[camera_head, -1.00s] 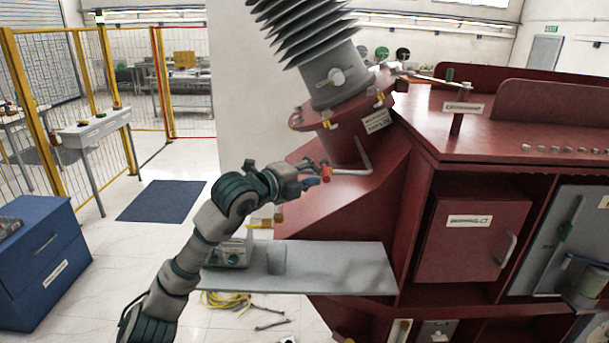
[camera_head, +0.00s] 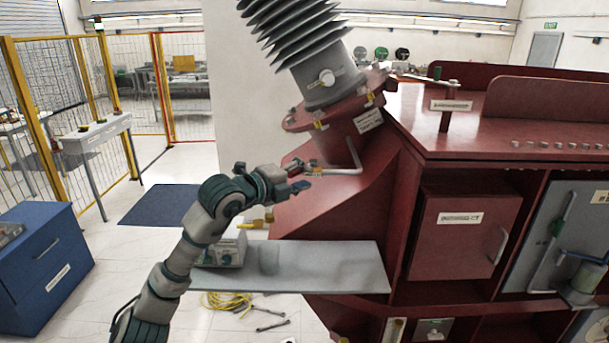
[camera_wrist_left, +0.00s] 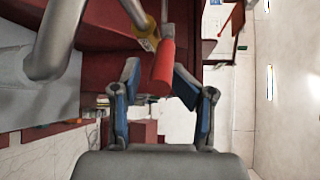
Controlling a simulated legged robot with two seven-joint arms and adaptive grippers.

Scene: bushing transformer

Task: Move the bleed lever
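A gap shows on at least the left side; contact on the right is unclear. My right gripper is not in view.
The red transformer body (camera_head: 425,150) fills the right side, with a ribbed bushing (camera_head: 300,35) above. A grey shelf (camera_head: 325,268) juts out below my left arm and carries a small instrument box (camera_head: 222,250). Yellow cable (camera_head: 228,300) lies on the floor.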

